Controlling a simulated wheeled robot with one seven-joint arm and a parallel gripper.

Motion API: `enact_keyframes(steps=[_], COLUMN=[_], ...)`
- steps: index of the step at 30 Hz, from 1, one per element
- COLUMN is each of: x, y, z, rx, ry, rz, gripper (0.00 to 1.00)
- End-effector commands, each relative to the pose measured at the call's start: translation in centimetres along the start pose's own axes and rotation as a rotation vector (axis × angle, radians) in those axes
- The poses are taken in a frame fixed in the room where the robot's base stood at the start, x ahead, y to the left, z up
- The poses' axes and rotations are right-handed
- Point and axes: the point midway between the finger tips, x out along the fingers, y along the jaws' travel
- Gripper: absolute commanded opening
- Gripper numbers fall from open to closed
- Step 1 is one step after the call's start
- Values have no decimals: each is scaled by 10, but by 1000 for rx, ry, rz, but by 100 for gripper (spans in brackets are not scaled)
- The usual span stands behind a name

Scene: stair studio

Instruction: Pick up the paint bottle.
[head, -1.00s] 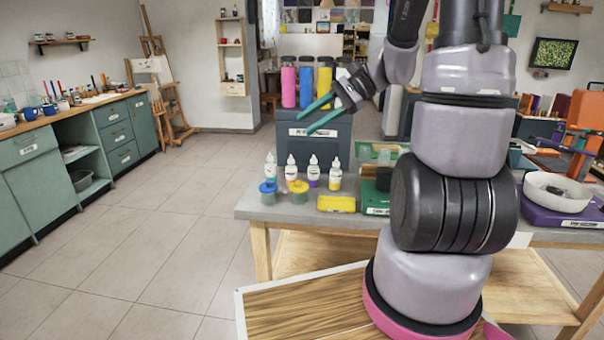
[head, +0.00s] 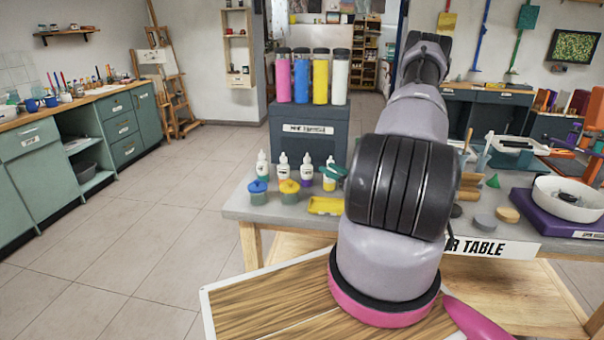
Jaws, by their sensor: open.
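Taller paint bottles, pink (head: 284,80), blue (head: 301,82), yellow (head: 320,82) and white (head: 340,80), stand on a dark box behind. My arm hides the rest.
The dark labelled box (head: 309,125) rises behind the row. A white bowl (head: 566,195) is at the right. Floor at left is clear.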

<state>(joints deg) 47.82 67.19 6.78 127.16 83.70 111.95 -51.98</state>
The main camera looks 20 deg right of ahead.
Motion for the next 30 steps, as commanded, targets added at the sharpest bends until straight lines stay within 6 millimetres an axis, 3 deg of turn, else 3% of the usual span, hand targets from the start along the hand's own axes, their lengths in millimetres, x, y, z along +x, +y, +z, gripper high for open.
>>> enact_keyframes(steps=[9,16,24,30], x=[45,63,101,106], y=[0,0,1,1], z=[-2,-4,-9,-9], rx=[-1,1,0,1], ry=[0,-1,-1,1], rz=[-2,-3,-2,-3], gripper=[42,42,42,42])
